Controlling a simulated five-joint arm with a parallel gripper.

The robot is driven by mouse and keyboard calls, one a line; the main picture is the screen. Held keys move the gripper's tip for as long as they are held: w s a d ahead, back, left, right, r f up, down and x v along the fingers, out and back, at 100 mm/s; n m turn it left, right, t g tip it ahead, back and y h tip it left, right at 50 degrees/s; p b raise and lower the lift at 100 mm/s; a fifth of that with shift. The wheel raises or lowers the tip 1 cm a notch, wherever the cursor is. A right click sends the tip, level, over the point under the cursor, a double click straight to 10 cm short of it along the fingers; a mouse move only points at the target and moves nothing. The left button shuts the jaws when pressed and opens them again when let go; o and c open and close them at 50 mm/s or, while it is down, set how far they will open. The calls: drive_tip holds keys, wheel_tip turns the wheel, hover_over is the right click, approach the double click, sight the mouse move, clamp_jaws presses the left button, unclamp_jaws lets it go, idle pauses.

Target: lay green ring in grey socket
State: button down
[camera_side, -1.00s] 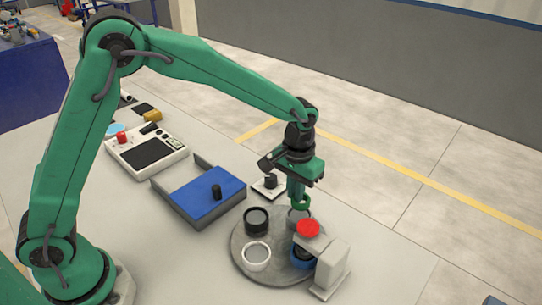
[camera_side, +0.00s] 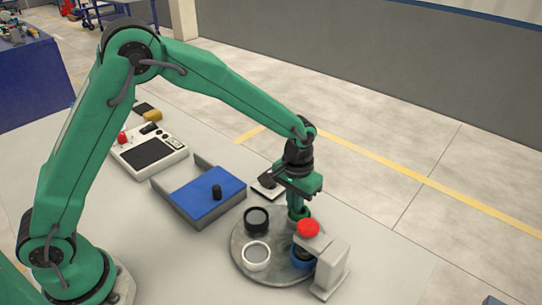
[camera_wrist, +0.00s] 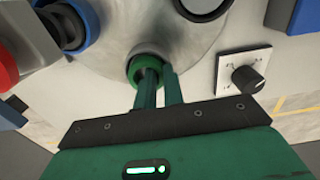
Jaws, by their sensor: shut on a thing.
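The green ring (camera_side: 303,211) is held low at the round plate's back right in the side view. In the wrist view, the ring (camera_wrist: 145,66) lies at the tips of my fingers, with one finger over its near edge. My gripper (camera_side: 298,207) points straight down and is shut on the ring; its two fingers also show in the wrist view (camera_wrist: 160,76). In the side view the ring and red cap hide most of the socket. I cannot tell whether the ring rests on its floor.
The round plate (camera_side: 240,268) also carries black (camera_side: 257,220), white (camera_side: 256,256) and blue (camera_side: 302,258) sockets. A grey post with a red cap (camera_side: 308,228) overhangs it, close in front of my gripper. A blue-topped tray (camera_side: 205,193) and a control box (camera_side: 150,150) stand left.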

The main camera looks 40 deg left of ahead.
drive_tip(key=shift+f, duration=0.3)
drive_tip(key=shift+s+a+f, duration=0.1)
drive_tip(key=shift+f, duration=0.25)
drive_tip(key=c, duration=1.5)
unclamp_jaws()
wheel_tip(320, 180, up, 14)
drive_tip(key=shift+f, duration=0.2)
drive_tip(key=shift+r, duration=0.1)
